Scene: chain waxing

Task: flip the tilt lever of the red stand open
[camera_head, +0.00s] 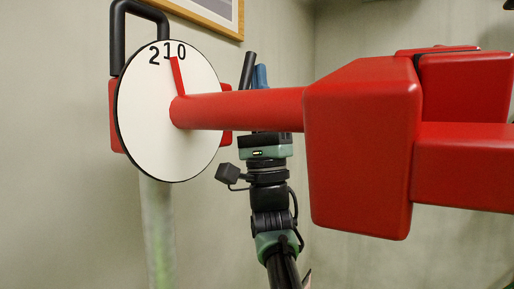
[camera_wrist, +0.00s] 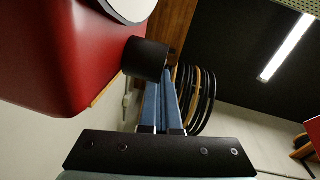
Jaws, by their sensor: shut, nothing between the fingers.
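The red stand (camera_head: 362,150) fills the right of the head view, with a thick red bar reaching left to a white dial (camera_head: 150,125) marked 2, 1, 0. Its red pointer tip is near the 1. A black rod, seemingly the tilt lever (camera_head: 248,70), leans upward behind the bar. In the wrist view a black cylinder (camera_wrist: 145,58), likely the lever's end, sticks out from the red body (camera_wrist: 50,60). My gripper (camera_head: 261,72) is behind the bar, its blue fingers shut and empty, close beside the rod. In the wrist view the fingertips (camera_wrist: 166,75) are beside the cylinder; contact is unclear.
A black loop handle (camera_head: 138,35) rises behind the dial. A framed picture (camera_head: 210,15) hangs on the wall. The wrist view shows several dark, hanging wheel-like rings (camera_wrist: 195,100) beyond my fingers. The bar and block hide part of my gripper.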

